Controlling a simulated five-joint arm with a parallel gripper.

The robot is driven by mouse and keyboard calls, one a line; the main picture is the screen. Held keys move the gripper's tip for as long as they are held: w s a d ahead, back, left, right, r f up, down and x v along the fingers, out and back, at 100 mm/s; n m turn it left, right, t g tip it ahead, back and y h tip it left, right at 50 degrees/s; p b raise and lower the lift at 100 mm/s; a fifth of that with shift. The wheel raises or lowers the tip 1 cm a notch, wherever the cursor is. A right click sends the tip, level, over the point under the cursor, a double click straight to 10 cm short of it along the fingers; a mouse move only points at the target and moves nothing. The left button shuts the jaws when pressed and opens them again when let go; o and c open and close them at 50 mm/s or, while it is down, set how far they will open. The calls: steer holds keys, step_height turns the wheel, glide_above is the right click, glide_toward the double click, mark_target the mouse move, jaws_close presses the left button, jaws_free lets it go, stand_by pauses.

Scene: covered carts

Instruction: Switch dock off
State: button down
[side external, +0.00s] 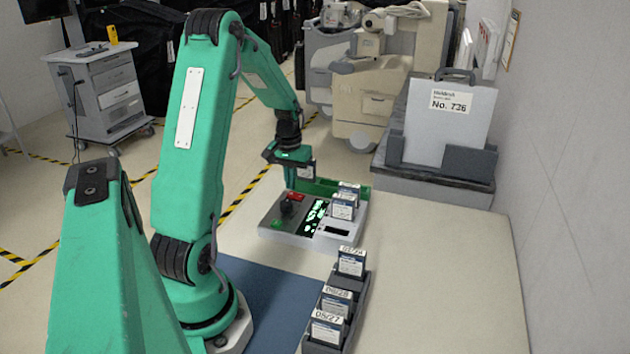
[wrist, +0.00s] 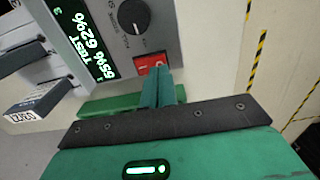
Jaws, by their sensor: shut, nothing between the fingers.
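The dock (side external: 292,233) is a light grey box with a dark panel on the table. Its screen (side external: 313,215) is lit green, and the wrist view shows bright text and percentages on the screen (wrist: 88,45). A red rocker switch (side external: 296,197) sits near the dock's far edge; the switch (wrist: 146,62) also shows in the wrist view, partly hidden by my fingers. My gripper (side external: 290,185) is shut and empty, pointing down beside the switch. In the wrist view, my fingertips (wrist: 160,74) overlap the switch's edge; I cannot tell whether they touch it.
A black knob (wrist: 134,15) is near the switch. Labelled cartridges (side external: 344,206) stand in the dock's right side, and a rack (side external: 358,292) with labelled cartridges stands in front. A grey holder (side external: 470,160) with a No. 736 board is behind right. The table's right is clear.

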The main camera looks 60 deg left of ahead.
mark_target(293, 195)
steer(key=shift+f, duration=0.9)
stand_by(0.9)
steer(key=shift+r, duration=3.55)
steer(key=d+r+m+t+y, duration=0.1)
steer(key=d+r+m, duration=0.1)
steer(key=d+r, duration=0.5)
steer(key=d+r+m+t, duration=0.2)
steer(key=d+r, duration=0.1)
steer(key=d, duration=0.7)
steer(key=s+d+r+m+t, duration=0.1)
steer(key=s+d+m, duration=0.1)
steer(key=s+d, duration=0.2)
steer(key=s+d+r+m+t+h, duration=0.1)
steer(key=s+d+r+m, duration=0.1)
steer(key=d, duration=0.7)
steer(key=shift+s+d+m+t, duration=0.15)
steer(key=shift+s+m+t, duration=0.25)
steer(key=shift+s, duration=0.5)
steer(key=shift+r, duration=0.1)
